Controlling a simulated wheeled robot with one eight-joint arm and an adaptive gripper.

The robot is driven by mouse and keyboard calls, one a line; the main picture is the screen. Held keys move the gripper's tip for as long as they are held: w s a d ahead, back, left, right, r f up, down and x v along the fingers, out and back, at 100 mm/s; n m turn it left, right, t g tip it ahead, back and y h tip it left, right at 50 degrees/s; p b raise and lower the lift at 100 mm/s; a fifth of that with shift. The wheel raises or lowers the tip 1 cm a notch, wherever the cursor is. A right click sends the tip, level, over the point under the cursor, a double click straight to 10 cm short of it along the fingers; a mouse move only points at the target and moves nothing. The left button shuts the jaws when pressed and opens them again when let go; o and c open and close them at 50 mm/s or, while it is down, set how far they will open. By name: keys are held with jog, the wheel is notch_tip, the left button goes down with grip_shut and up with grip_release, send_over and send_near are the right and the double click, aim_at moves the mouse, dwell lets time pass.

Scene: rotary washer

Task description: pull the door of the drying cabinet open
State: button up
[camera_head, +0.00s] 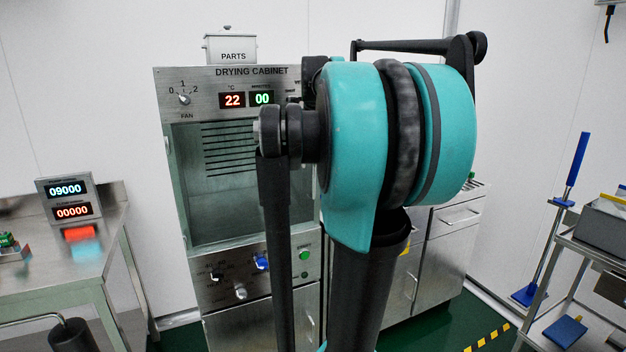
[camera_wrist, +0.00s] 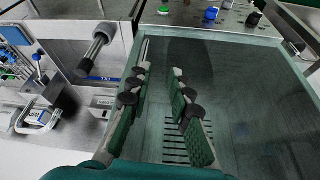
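The drying cabinet (camera_head: 179,222) stands upright at the centre left of the head view, its right side hidden behind my arm. Its glass door (camera_head: 215,190) covers the chamber and looks shut; it fills much of the wrist view (camera_wrist: 245,90), which is upside down. A slim bright upright bar (camera_wrist: 144,48), probably the door handle, runs along the door's left edge there. My gripper (camera_wrist: 160,76) is open, with two green-padded fingers apart and nothing seen between them. Its left finger overlaps the bar's lower end; I cannot tell whether they touch. The gripper is hidden in the head view.
A control panel (camera_head: 240,276) with knobs is below the door. A steel bench (camera_head: 85,262) with a display stands left. Drawers (camera_head: 452,218) stand right of the cabinet, and a cart (camera_head: 575,246) is farther right. A dark-ended cylinder (camera_wrist: 97,50) is near the fingers in the wrist view.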

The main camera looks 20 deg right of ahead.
notch_tip(320, 180, up, 6)
jog(key=w+d+f, duration=0.1)
jog(key=d, duration=0.2)
jog(key=x, duration=1.6)
jog(key=shift+w+f, duration=0.25)
jog(key=shift+f, duration=0.05)
jog(key=shift+c, duration=0.2)
grip_shut()
